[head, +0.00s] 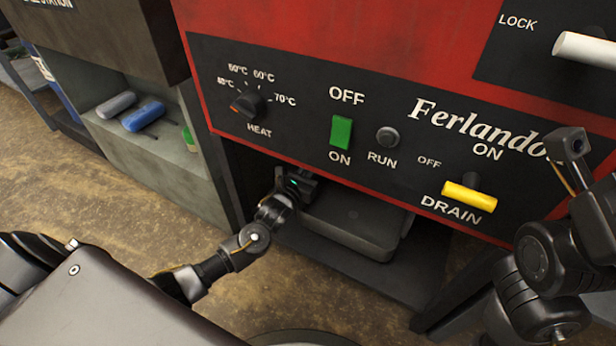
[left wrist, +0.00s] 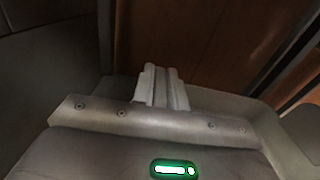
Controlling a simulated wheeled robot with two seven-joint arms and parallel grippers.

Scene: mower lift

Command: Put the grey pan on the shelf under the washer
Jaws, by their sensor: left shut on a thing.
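The grey pan (head: 352,222) is a shallow tray under the red washer (head: 300,40), its back part hidden by the washer's front panel. It lies over the dark shelf (head: 400,279); I cannot tell whether it rests fully on it. My left gripper (head: 308,188) is at the pan's left front. In the left wrist view its two fingers (left wrist: 162,88) are shut together on the pan, whose rim (left wrist: 250,105) shows to the right. My right arm is at the right edge, in front of the washer; its fingertips do not show.
The washer's panel has a heat knob (head: 248,105), a green switch (head: 341,131), a run button (head: 388,137) and a yellow drain handle (head: 469,197) above the pan. A grey cabinet (head: 165,160) with a blue bottle (head: 144,116) stands left. The floor in front is clear.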

